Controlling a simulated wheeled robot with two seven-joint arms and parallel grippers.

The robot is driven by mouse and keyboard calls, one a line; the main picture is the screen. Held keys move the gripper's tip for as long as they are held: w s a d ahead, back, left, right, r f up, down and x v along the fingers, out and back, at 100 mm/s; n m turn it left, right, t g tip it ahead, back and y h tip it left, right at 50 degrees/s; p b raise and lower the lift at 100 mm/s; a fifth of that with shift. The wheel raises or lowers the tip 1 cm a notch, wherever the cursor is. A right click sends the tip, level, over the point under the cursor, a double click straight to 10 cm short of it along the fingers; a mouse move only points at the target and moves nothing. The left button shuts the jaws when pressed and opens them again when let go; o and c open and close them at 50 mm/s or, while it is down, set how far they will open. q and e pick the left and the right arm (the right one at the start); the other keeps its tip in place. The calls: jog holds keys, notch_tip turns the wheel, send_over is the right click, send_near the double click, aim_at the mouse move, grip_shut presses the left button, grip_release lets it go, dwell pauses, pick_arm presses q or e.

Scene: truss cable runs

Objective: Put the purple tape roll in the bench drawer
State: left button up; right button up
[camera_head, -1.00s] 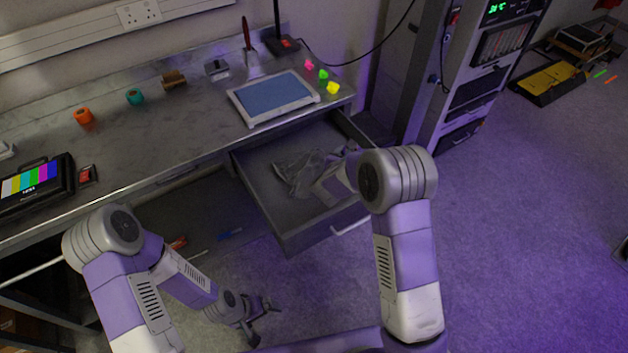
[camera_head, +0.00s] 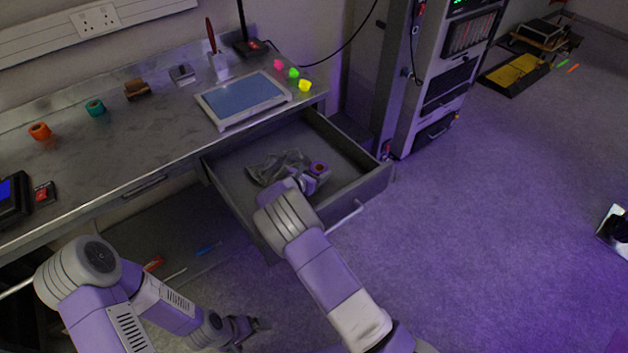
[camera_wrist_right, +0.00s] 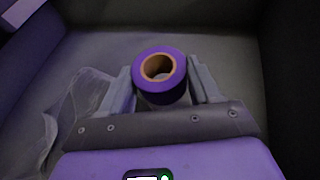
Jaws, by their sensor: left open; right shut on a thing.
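The purple tape roll (camera_wrist_right: 159,92) is between the fingers of my right gripper (camera_wrist_right: 161,88), which is shut on it. In the right wrist view the roll is over the floor of the bench drawer (camera_wrist_right: 100,50); I cannot tell whether it touches the floor. In the head view the roll (camera_head: 319,168) shows small at the right gripper, inside the open bench drawer (camera_head: 345,146). My left gripper (camera_head: 256,326) is open and empty, low in front of the bench.
A crumpled clear bag (camera_head: 280,168) lies in the drawer, left of the roll. On the bench are an orange roll (camera_head: 39,131), a teal roll (camera_head: 95,107) and a tablet (camera_head: 243,99). A rack cabinet (camera_head: 425,80) stands right of the drawer.

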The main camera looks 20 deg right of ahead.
notch_tip(320, 180, down, 4)
jog(key=shift+r+b, duration=0.1)
jog(key=shift+b, duration=0.3)
jog(key=shift+r, duration=0.1)
jog(key=shift+f, duration=0.2)
jog(key=o, duration=1.1)
jog(key=shift+r, duration=0.1)
